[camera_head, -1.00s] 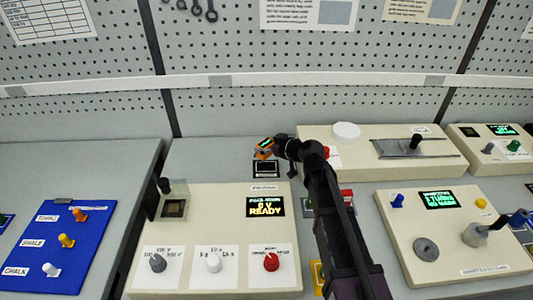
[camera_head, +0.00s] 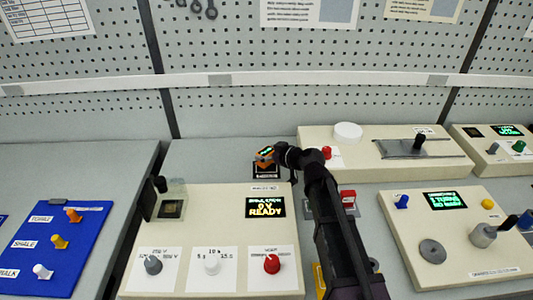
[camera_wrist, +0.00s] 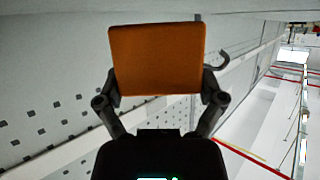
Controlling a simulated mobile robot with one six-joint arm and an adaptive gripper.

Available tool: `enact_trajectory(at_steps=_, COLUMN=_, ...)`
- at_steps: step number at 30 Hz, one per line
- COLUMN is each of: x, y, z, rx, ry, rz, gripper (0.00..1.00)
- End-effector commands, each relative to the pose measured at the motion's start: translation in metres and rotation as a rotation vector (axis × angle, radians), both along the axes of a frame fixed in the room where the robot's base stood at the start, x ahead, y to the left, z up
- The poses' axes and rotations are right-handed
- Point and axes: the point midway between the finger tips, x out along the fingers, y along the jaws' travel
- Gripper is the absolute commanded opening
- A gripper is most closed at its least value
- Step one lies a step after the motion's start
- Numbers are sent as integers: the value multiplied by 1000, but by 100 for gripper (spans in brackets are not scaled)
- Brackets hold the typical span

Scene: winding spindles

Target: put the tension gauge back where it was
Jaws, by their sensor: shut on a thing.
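The tension gauge (camera_head: 264,154) is a small orange block with a dark, green-lit face. In the head view it is at the tip of my gripper (camera_head: 275,156), just above a dark labelled holder (camera_head: 266,170) behind the cream READY panel. Whether it touches the holder I cannot tell. In the wrist view the orange gauge (camera_wrist: 157,59) fills the space between the two fingers of my gripper (camera_wrist: 158,85), which is shut on it. A hook shape shows at the gauge's right edge there.
The cream READY panel (camera_head: 225,222) with knobs stands in front of the holder. A long cream unit (camera_head: 365,174) with a white disc and slider is to the right. A blue board (camera_head: 62,240) lies at left. The pegboard wall (camera_head: 300,45) rises behind.

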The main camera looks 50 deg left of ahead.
Motion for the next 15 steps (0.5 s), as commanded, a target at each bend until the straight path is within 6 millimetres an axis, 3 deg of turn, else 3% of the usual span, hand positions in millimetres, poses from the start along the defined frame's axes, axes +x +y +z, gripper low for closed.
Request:
enact_trajectory(at_steps=13, x=0, y=0, z=-7, rx=0, ry=1, rz=0, gripper=29)
enact_trajectory(at_steps=14, x=0, y=0, z=-7, rx=0, ry=0, rz=0, gripper=91)
enact_trajectory(at_steps=15, x=0, y=0, z=-7, rx=0, ry=0, rz=0, gripper=100)
